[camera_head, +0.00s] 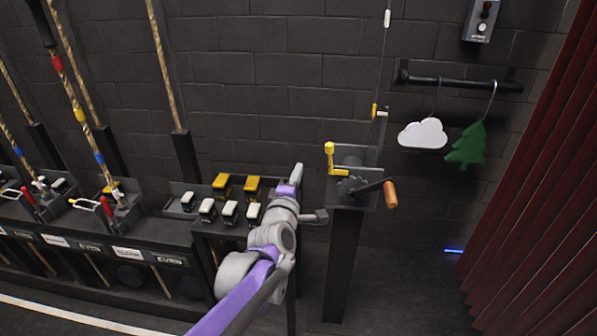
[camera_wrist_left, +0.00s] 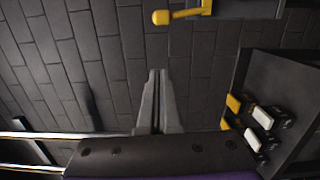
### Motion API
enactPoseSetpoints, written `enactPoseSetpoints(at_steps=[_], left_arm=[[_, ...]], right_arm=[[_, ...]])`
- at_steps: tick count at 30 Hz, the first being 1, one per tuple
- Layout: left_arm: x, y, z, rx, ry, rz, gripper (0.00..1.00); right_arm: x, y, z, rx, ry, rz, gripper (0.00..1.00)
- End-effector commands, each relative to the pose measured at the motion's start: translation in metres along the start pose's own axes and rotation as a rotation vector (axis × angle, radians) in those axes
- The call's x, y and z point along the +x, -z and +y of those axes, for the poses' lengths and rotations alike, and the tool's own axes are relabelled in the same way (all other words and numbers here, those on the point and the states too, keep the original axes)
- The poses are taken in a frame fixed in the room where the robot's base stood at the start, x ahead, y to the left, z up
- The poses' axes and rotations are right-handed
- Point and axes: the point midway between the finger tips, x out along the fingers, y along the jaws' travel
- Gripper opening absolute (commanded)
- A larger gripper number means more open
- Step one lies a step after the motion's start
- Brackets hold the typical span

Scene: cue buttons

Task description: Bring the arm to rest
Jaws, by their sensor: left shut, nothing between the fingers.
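My left arm reaches up from the bottom middle of the head view, grey and purple. Its gripper (camera_head: 296,173) is in front of the dark wall, above the right end of the button desk (camera_head: 225,232). In the left wrist view the gripper's fingers (camera_wrist_left: 156,76) are together with nothing between them. They are apart from the white and yellow buttons, which show at the right of that view. On the desk stand yellow buttons (camera_head: 221,183) behind and white buttons (camera_head: 207,208) in front. My right gripper is in neither view.
A winch post with a yellow lever (camera_head: 330,157) and an orange-handled crank (camera_head: 390,194) stands close right of the gripper. A white cloud (camera_head: 422,134) and green tree (camera_head: 467,146) hang from a wall bar. Ropes and levers fill the left; a red curtain (camera_head: 545,170) hangs right.

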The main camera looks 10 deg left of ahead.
Motion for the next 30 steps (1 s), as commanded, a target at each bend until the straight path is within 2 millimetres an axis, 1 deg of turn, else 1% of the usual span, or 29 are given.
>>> enactPoseSetpoints(at_steps=[5,8,11,14,15,17,18,20,21,24,27,30], left_arm=[[-0.004,0.0,-0.001,0.02,0.012,-0.005,0.0],[-0.021,0.0,-0.01,0.122,0.073,-0.033,0.0],[-0.059,0.001,-0.031,0.326,0.193,-0.098,0.0],[-0.114,0.006,-0.065,0.589,0.352,-0.201,0.0],[-0.138,0.009,-0.081,0.696,0.416,-0.25,0.0],[-0.176,0.016,-0.105,0.848,0.511,-0.329,0.0],[-0.202,0.021,-0.121,0.943,0.573,-0.385,0.0],[-0.238,0.029,-0.143,1.068,0.656,-0.469,0.0],[-0.26,0.034,-0.157,1.139,0.706,-0.522,0.0],[-0.307,0.046,-0.183,1.277,0.808,-0.643,0.0],[-0.339,0.055,-0.2,1.361,0.875,-0.733,0.0],[-0.356,0.059,-0.209,1.403,0.91,-0.784,0.0]], right_arm=[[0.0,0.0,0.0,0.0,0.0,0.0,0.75],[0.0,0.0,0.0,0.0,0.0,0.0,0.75],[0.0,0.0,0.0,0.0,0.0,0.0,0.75],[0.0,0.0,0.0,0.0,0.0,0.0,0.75],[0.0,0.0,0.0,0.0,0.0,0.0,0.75],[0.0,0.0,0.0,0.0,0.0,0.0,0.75],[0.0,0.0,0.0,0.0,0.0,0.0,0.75],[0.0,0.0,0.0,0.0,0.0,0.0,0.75],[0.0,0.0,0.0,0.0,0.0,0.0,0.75],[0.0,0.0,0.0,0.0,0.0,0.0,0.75],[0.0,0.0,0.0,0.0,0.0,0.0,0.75],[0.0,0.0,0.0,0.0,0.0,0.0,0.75]])
